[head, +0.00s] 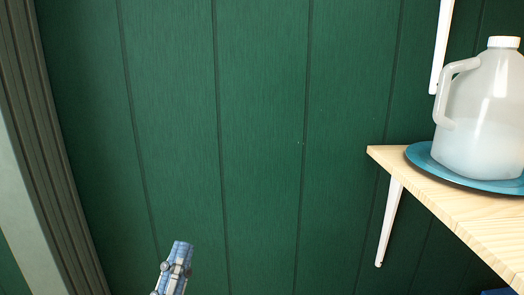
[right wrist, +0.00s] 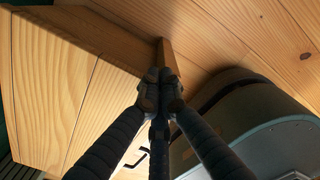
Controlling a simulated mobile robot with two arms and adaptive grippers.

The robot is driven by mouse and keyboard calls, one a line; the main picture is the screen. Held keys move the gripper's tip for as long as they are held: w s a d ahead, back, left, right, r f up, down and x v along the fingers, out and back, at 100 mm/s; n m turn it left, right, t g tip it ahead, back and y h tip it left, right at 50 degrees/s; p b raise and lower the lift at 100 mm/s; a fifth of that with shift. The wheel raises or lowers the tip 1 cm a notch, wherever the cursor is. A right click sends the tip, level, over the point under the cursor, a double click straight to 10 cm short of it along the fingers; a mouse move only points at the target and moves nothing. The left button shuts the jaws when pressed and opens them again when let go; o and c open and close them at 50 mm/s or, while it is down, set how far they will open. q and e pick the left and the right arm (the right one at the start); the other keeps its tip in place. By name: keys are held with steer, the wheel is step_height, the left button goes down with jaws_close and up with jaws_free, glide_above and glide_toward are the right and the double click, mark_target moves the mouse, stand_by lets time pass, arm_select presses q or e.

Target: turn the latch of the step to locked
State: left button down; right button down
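In the right wrist view, light wooden boards (right wrist: 55,85) of what may be the step fill the left side. A narrow wooden piece (right wrist: 165,52) sticks up just beyond the fingertips of my right gripper (right wrist: 160,88). Its dark fingers are drawn together at the tips. I cannot tell whether the piece is between them or behind them. A small dark bent hook (right wrist: 135,160) shows below, partly behind a finger. I cannot tell which part is the latch. My left gripper (head: 178,255), blue and grey, shows at the bottom of the head view, away from everything.
In the head view, a wooden shelf (head: 440,195) on the right holds a translucent jug (head: 485,115) on a blue plate (head: 420,156). The green wall (head: 265,130) is bare. A rounded grey object (right wrist: 245,140) stands close to the right gripper's fingers in the right wrist view.

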arm_select(q)
steer(key=shift+w+d+f+g, duration=0.1)
steer(key=shift+w+f+g, duration=0.4)
steer(key=shift+w+f, duration=0.3)
arm_select(e)
steer(key=shift+d, duration=0.1)
arm_select(q)
step_height(320, 180, down, 7)
steer(key=w+g+y+p, duration=0.1)
steer(key=w+g, duration=0.1)
steer(key=g, duration=0.1)
steer(key=shift+w+g+y+p, duration=0.3)
steer(key=shift+w+g+p, duration=0.1)
arm_select(e)
steer(key=shift+s+d, duration=0.15)
steer(key=shift+d, duration=0.05)
stand_by(1.1)
arm_select(q)
steer(key=shift+w+f+g, duration=0.25)
steer(key=shift+f+g, duration=0.35)
steer(key=shift+f, duration=0.65)
arm_select(e)
steer(key=shift+d, duration=0.1)
